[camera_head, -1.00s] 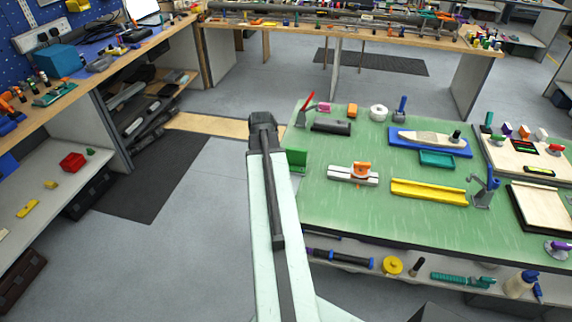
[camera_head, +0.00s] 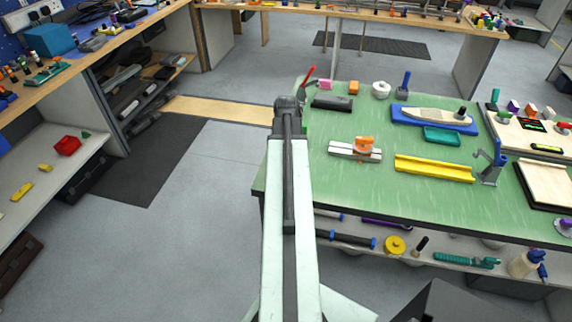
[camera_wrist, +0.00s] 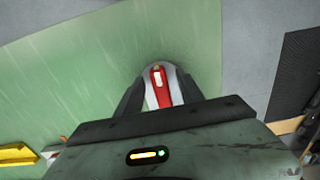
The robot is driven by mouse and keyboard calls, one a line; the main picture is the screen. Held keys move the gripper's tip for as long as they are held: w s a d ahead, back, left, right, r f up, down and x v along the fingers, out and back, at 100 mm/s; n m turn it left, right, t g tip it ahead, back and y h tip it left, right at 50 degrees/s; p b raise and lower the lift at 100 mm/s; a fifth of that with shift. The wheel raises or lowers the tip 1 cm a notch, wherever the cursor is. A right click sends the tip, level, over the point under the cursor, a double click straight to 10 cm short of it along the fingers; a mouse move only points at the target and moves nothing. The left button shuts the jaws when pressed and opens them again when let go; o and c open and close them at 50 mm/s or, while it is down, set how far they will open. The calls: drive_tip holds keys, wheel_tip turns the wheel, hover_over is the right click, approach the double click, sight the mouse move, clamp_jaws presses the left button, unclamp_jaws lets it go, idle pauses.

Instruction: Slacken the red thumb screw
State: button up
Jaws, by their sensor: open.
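In the wrist view, the red thumb screw (camera_wrist: 158,86) shows as a narrow red piece with a pale patch at its top, set in a rounded grey and white body. It lies between the two dark fingers of my gripper (camera_wrist: 160,88), which are apart, with a gap on both sides of the red piece. Whether a finger touches the body I cannot tell. The fixture is on the green table (camera_wrist: 80,70), close to its edge.
An orange-knobbed clamp (camera_head: 364,145) and a yellow channel (camera_head: 434,168) lie on the green table. A red-handled tool (camera_head: 308,76) and a dark block (camera_head: 331,103) are at its back left. Open grey floor (camera_head: 200,230) lies left of the table.

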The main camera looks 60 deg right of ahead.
drive_tip(key=shift+f, duration=0.1)
drive_tip(key=shift+c, duration=0.4)
clamp_jaws()
drive_tip(key=n, duration=0.5)
drive_tip(key=shift+s+d, duration=0.15)
drive_tip(key=shift+s, duration=0.05)
drive_tip(key=n, duration=0.4)
drive_tip(key=shift+s+d, duration=0.1)
drive_tip(key=n, duration=0.4)
drive_tip(key=shift+d, duration=0.2)
drive_tip(key=n, duration=0.6)
drive_tip(key=shift+d, duration=0.2)
drive_tip(key=shift+o, duration=0.2)
unclamp_jaws()
drive_tip(key=shift+n, duration=0.3)
